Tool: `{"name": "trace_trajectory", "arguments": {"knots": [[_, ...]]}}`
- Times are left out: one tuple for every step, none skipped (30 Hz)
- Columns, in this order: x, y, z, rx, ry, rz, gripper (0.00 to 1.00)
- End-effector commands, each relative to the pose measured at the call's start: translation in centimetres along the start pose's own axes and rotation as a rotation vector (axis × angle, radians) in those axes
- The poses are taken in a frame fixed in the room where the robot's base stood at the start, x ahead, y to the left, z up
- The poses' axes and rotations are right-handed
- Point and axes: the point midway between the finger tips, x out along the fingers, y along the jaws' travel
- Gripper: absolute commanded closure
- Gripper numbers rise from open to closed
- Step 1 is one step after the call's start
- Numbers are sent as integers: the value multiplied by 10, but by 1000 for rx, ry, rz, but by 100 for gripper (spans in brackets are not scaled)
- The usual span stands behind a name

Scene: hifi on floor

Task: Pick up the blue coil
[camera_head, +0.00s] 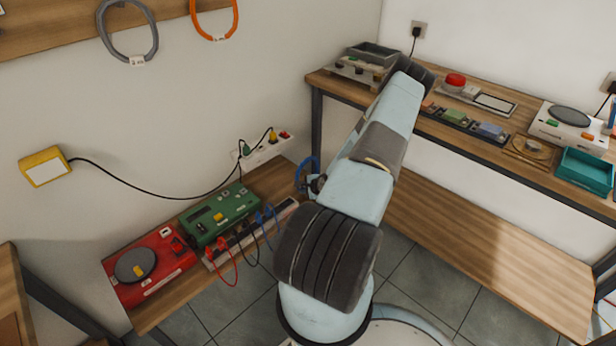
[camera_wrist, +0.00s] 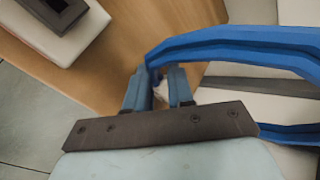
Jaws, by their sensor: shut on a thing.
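The blue coil (camera_wrist: 230,38) is a large faceted blue ring in the wrist view, filling the upper right and running off the right edge. My gripper (camera_wrist: 160,80) is shut on the left end of the coil, its two blue-grey fingers close together there. A small pale patch shows between the fingers. In the head view part of the blue coil (camera_head: 306,170) shows beside my arm, above the low wooden shelf and near the wall. In that view my arm hides the rest of it and my gripper.
A power strip (camera_head: 265,147) is on the wall behind. A green device (camera_head: 222,214) and a red device (camera_head: 150,268) with cables lie on the low shelf. A grey coil (camera_head: 103,35) and an orange coil (camera_head: 236,22) hang on the wall board. A cluttered bench (camera_head: 480,150) stands right.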

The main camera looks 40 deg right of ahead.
Motion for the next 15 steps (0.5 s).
{"name": "trace_trajectory", "arguments": {"knots": [[0, 1, 0, 1, 0, 3, 100], [0, 1, 0, 1, 0, 3, 100], [0, 2, 0, 1, 0, 3, 100], [0, 2, 0, 2, 0, 3, 100], [0, 1, 0, 1, 0, 2, 100], [0, 1, 0, 1, 0, 3, 100], [0, 1, 0, 1, 0, 3, 100], [0, 2, 0, 1, 0, 3, 100], [0, 2, 0, 2, 0, 3, 100], [0, 2, 0, 2, 0, 3, 100], [0, 1, 0, 2, 0, 3, 100], [-1, 1, 0, 2, 0, 3, 100], [-2, 0, 0, 2, 0, 3, 100], [-2, -1, 1, 2, 0, 3, 100], [-4, -3, 1, 1, 0, 3, 100]]}}
